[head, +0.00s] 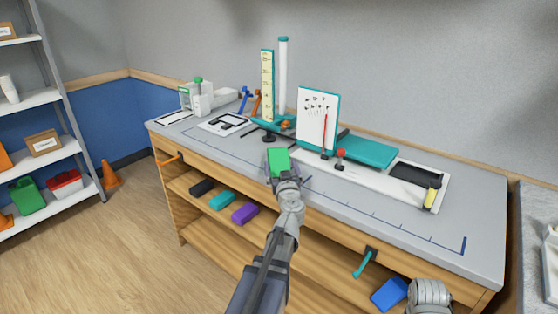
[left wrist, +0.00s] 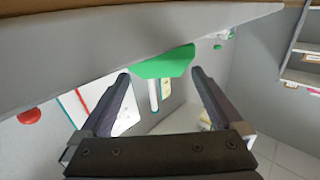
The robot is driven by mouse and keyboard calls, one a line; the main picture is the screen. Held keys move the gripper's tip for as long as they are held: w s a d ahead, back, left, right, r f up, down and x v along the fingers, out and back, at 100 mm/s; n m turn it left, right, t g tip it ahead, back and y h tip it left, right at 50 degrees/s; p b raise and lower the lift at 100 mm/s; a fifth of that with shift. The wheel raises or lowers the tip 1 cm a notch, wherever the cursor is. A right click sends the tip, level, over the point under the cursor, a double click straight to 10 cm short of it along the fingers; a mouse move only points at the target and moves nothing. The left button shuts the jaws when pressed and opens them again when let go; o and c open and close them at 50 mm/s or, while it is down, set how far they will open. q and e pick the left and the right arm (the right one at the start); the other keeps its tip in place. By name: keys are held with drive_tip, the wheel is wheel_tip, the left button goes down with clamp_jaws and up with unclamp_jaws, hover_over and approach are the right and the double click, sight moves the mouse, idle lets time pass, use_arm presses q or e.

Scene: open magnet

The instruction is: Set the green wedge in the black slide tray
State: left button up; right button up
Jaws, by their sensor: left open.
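The green wedge (head: 278,160) lies on the grey bench top near its front edge, left of the middle. In the left wrist view the wedge (left wrist: 165,63) shows just beyond and between my fingertips. My left gripper (head: 281,176) is open at the wedge, with gaps beside both fingers; it also shows in the left wrist view (left wrist: 160,76). A dark, flat tray-like piece (head: 415,172) lies on a white board at the right. A black frame (head: 226,122) lies on a white sheet at the left. I cannot tell for certain which is the slide tray.
A white panel with a teal edge (head: 318,115), a red-topped rod (head: 340,155) and a yellow-and-black cylinder (head: 432,194) stand on the right half. A yellow scale (head: 267,85) stands behind the wedge. The front right bench top is clear. Coloured blocks (head: 244,213) lie on the shelf below.

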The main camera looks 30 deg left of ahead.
sight(279, 158)
use_arm(q)
drive_tip(key=v, duration=0.6)
drive_tip(key=x, duration=1.1)
drive_tip(key=shift+w+a, duration=0.2)
drive_tip(key=shift+w, duration=0.1)
drive_tip(key=shift+w+a+f, duration=0.15)
